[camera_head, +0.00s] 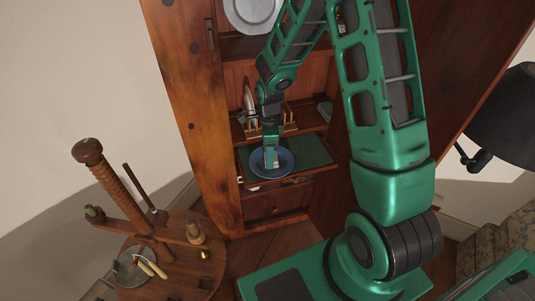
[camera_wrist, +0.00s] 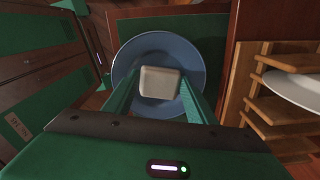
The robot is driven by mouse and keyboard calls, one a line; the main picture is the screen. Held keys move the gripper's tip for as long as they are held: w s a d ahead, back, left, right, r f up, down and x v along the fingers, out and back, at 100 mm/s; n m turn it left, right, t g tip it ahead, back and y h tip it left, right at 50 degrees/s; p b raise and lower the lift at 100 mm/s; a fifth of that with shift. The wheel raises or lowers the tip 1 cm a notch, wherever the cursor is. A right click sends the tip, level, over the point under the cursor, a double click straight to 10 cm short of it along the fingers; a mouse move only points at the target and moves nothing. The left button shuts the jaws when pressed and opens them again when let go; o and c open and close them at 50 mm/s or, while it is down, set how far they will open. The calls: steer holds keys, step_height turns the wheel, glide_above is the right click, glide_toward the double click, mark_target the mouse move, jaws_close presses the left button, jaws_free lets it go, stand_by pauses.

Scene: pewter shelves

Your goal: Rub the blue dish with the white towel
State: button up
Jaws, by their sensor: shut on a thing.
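The blue dish (camera_head: 284,161) lies on a green-lined shelf of the wooden cabinet. In the wrist view the blue dish (camera_wrist: 192,62) sits directly below my gripper. The white towel (camera_wrist: 160,82) shows as a small pale folded block between my fingertips, over the middle of the dish. My gripper (camera_head: 271,163) is shut on the towel and points down at the dish. I cannot tell whether the towel touches the dish. Part of the dish is hidden behind my gripper and the towel.
A wooden rack (camera_wrist: 270,110) with a white plate (camera_wrist: 297,88) stands close beside the dish. A grey plate (camera_head: 253,12) is on a higher shelf. Cabinet side walls bound the shelf. A round wooden table (camera_head: 180,262) with tools stands at left.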

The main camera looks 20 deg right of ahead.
steer(key=shift+s+d, duration=0.1)
steer(key=shift+d, duration=0.25)
steer(key=shift+r, duration=3.5)
